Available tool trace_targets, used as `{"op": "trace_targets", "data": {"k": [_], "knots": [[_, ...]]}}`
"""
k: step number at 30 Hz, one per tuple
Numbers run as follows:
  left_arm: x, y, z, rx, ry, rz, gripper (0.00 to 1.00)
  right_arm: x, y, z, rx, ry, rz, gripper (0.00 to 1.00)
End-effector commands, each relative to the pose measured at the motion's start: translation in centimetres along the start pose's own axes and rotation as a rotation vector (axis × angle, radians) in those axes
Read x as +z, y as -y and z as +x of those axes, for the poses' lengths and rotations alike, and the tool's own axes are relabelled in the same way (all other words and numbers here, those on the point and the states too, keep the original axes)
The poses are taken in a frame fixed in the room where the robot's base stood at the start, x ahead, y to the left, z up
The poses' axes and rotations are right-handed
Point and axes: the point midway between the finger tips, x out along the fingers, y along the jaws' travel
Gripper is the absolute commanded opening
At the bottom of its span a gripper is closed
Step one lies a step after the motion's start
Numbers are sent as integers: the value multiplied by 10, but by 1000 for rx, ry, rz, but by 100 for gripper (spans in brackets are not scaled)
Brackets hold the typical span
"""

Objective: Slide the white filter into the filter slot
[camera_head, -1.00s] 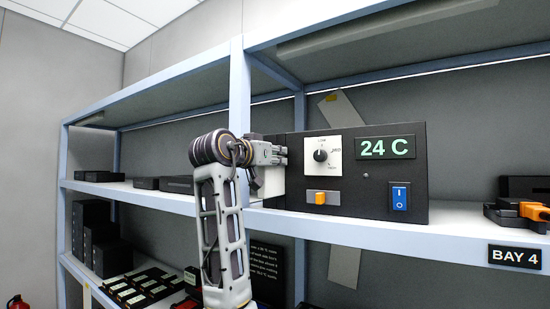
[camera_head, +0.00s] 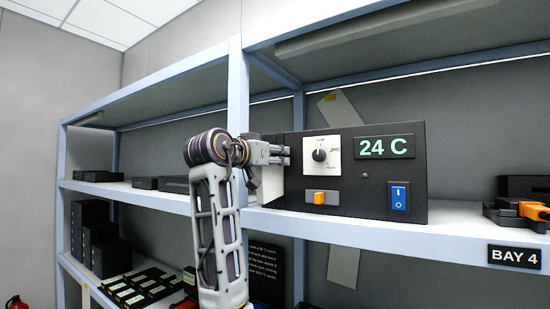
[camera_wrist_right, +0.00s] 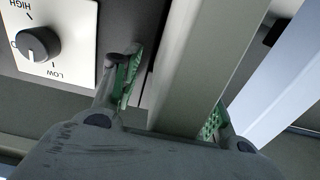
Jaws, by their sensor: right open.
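The white filter (camera_head: 272,186) is a pale panel at the left end of the black device (camera_head: 350,185) on the upper shelf, partly hidden by my right gripper (camera_head: 282,155). In the right wrist view, a long pale bar that looks like the filter (camera_wrist_right: 205,75) runs between the green-padded fingers of my right gripper (camera_wrist_right: 173,98). The gripper is open, with one finger on each side of it; a gap shows beside the left finger. I cannot tell how far the filter is in the slot, which is hidden. My left gripper is not in view.
The device has a dial (camera_head: 319,155), an orange button (camera_head: 319,197), a blue switch (camera_head: 399,197) and a "24 C" display (camera_head: 384,147). A blue-grey shelf post (camera_head: 237,110) stands close to my gripper. An orange-black item (camera_head: 525,212) lies at right.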

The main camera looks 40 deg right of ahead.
Motion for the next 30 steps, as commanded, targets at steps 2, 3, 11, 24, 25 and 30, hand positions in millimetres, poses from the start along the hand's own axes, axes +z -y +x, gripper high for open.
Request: {"op": "trace_targets", "data": {"k": [2,3,11,24,25,30], "knots": [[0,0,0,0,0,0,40,0,0,-10,-2,-2,0,44],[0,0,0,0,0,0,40,0,0,-14,-2,-1,0,44],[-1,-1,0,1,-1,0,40,0,1,-52,-4,-1,-1,44],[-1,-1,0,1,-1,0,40,0,1,-105,-2,-2,-1,44],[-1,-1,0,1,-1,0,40,0,1,-107,-2,-2,-1,44],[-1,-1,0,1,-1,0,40,0,1,-111,-1,-2,-1,44]]}}
